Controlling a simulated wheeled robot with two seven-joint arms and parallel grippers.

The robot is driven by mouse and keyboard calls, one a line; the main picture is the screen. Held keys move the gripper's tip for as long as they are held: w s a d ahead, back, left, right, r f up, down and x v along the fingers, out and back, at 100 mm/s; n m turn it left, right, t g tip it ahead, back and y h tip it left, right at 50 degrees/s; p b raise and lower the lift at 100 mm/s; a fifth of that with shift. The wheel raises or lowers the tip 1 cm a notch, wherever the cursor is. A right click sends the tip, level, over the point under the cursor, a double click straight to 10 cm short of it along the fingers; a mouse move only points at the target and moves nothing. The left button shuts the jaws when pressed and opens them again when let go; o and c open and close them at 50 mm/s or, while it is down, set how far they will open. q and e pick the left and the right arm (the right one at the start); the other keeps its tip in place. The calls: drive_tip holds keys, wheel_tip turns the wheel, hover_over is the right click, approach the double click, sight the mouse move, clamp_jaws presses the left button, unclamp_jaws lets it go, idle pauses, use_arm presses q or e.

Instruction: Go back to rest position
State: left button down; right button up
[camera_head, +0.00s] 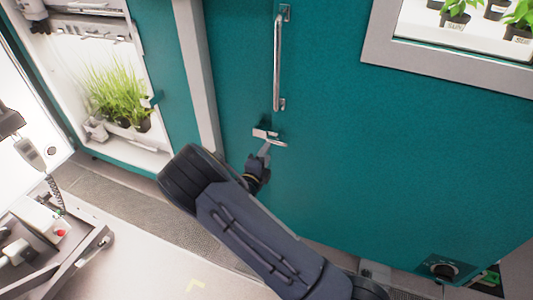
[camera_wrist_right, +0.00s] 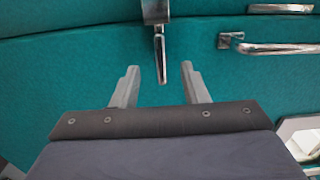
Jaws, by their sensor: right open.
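My right gripper (camera_head: 264,150) reaches up to the latch handle (camera_head: 277,142) on a teal chamber door (camera_head: 380,170). In the right wrist view, the two grey fingers of my right gripper (camera_wrist_right: 158,85) are apart. The metal lever of the latch handle (camera_wrist_right: 160,55) shows between and just beyond the fingertips, and I see no finger pressed on it. The door looks closed. My left gripper does not show in either view.
A long vertical bar handle (camera_head: 278,60) is above the latch. A window (camera_head: 465,60) with potted plants is at upper right. At left, an open chamber holds tall green seedlings (camera_head: 115,92). A cart (camera_head: 60,260) stands at lower left, with clear floor (camera_head: 150,260) beside it.

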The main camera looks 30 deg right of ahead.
drive_tip(key=shift+d, duration=0.1)
drive_tip(key=s+d+r+m+g+y, duration=0.25)
drive_tip(key=s+m+g, duration=0.35)
drive_tip(key=s+m, duration=0.5)
drive_tip(key=s+d+r+m+g+y, duration=0.1)
drive_tip(key=s+d+m+g+y, duration=0.25)
drive_tip(key=s+m+g, duration=0.75)
drive_tip(key=s+a+r+m+t+y, duration=0.5)
drive_tip(key=a+m, duration=0.3)
drive_tip(key=m, duration=0.4)
drive_tip(key=s+a+r+m+t+y, duration=0.6)
drive_tip(key=a+m, duration=0.2)
drive_tip(key=m, duration=0.3)
drive_tip(key=shift+s+r+m+y+p, duration=0.2)
drive_tip(key=shift+r+m+y+p, duration=0.1)
drive_tip(key=shift+m+p, duration=0.1)
